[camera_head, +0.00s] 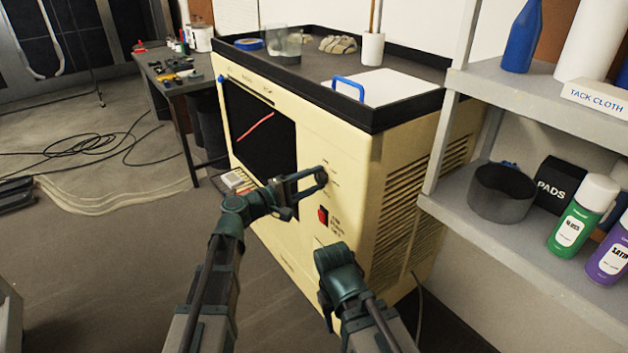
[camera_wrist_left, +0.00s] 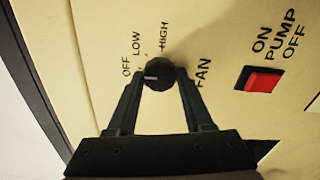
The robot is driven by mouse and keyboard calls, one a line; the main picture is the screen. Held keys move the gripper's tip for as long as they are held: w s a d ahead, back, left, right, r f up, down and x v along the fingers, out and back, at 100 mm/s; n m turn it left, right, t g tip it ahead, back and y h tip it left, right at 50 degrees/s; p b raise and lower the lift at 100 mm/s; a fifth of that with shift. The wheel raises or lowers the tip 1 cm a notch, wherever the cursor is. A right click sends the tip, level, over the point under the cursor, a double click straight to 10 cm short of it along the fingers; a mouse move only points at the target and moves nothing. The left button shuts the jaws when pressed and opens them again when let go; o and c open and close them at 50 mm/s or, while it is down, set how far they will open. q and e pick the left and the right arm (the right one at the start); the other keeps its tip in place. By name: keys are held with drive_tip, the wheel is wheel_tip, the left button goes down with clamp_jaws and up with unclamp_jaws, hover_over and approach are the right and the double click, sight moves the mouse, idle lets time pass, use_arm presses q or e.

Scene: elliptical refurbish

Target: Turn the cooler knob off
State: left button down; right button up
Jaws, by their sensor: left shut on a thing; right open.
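The cooler (camera_head: 345,150) is a cream cabinet with a dark front opening. In the left wrist view, its round black knob (camera_wrist_left: 158,72) sits among OFF, LOW, HIGH and FAN labels. The knob's white mark lies on its left side, toward OFF. My left gripper (camera_head: 318,178) is at the front panel; in the left wrist view its fingers (camera_wrist_left: 160,84) close on the knob from both sides.
A red pump switch (camera_wrist_left: 264,80) is right of the knob in the wrist view, and also shows below my left gripper (camera_head: 323,215). A grey shelf (camera_head: 480,205) with cans stands at right. A workbench (camera_head: 150,60) and floor cables (camera_head: 90,150) are at left.

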idle(0.5)
use_arm(q)
drive_tip(key=shift+c, duration=1.5)
unclamp_jaws()
drive_tip(key=v, duration=1.3)
drive_tip(key=shift+s+a, duration=0.25)
drive_tip(key=shift+a, duration=0.1)
